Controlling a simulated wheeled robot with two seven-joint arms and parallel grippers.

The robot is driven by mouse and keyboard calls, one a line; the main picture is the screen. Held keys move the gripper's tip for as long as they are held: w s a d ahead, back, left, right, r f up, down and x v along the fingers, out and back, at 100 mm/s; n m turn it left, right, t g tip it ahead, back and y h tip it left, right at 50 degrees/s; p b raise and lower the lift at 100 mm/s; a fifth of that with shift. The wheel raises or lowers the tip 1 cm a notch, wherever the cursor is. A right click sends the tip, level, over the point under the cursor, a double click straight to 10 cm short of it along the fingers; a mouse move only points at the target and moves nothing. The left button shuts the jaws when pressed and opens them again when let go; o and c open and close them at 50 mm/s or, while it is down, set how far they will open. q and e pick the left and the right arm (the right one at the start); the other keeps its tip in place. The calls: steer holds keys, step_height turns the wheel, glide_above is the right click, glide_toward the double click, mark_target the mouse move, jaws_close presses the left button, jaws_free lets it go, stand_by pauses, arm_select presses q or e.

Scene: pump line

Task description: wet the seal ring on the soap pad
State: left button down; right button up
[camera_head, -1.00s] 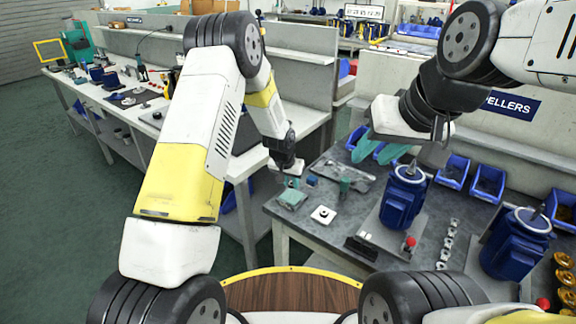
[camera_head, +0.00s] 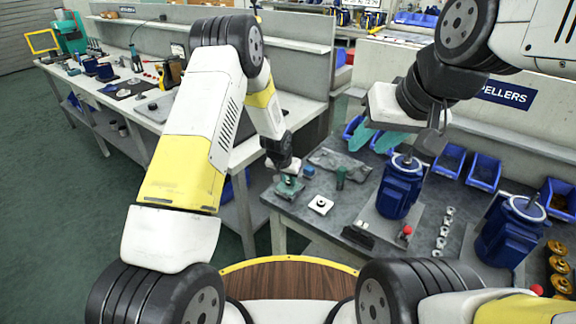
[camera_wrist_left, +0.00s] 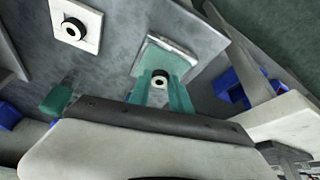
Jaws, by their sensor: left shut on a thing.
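My left gripper (camera_wrist_left: 160,93) is shut on a small ring (camera_wrist_left: 160,78), dark with a pale part, seen between its teal fingertips in the left wrist view. Behind it lies the soap pad (camera_wrist_left: 178,60), a teal square with a pale rim. In the head view the left gripper (camera_head: 290,183) is down at the soap pad (camera_head: 285,192) and hides part of it. I cannot tell whether the ring touches the pad. My right gripper (camera_head: 370,141) is raised over the bench, its teal fingers apart with nothing seen between them.
A white square plate (camera_head: 321,205) with a dark ring-shaped part lies beside the pad. A green block (camera_head: 341,177), a grey tray (camera_head: 336,162) and a blue pump motor (camera_head: 399,188) stand further right. Blue bins (camera_head: 448,160) line the back.

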mark_target(288, 183)
arm_select(q)
steer(key=shift+f, duration=0.6)
stand_by(1.4)
steer(key=shift+r, duration=3.55)
